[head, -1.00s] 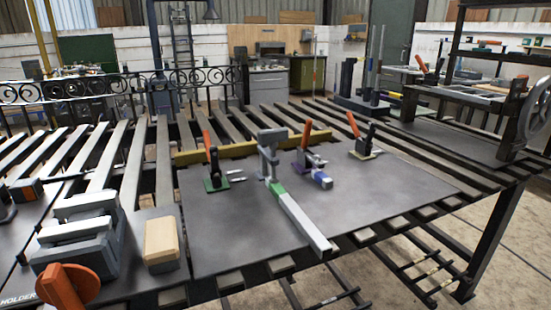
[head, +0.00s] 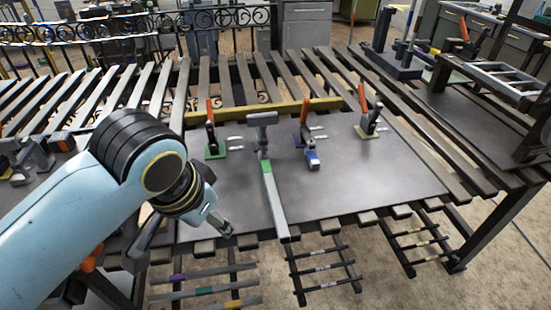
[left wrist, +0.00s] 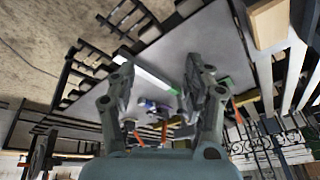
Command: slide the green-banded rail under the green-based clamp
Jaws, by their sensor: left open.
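The green-banded rail (head: 274,205) is a long pale bar with a green band and a grey T-shaped head at its far end. It lies on the dark plate, its near end at the front edge. The green-based clamp (head: 213,143), with an orange handle, stands left of the rail's far end, apart from it. My left gripper (head: 180,235) is at the plate's front left, left of the rail and apart from it. In the left wrist view the gripper (left wrist: 162,95) is open and empty, with the rail (left wrist: 150,73) beyond its fingers. My right gripper is out of view.
A purple-based clamp (head: 301,141) with a blue-banded piece (head: 313,158) and a yellow-based clamp (head: 368,128) stand to the right. A yellow bar (head: 265,110) runs along the back. The plate's front right (head: 370,185) is clear. A rack with coloured bands (head: 205,290) hangs below.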

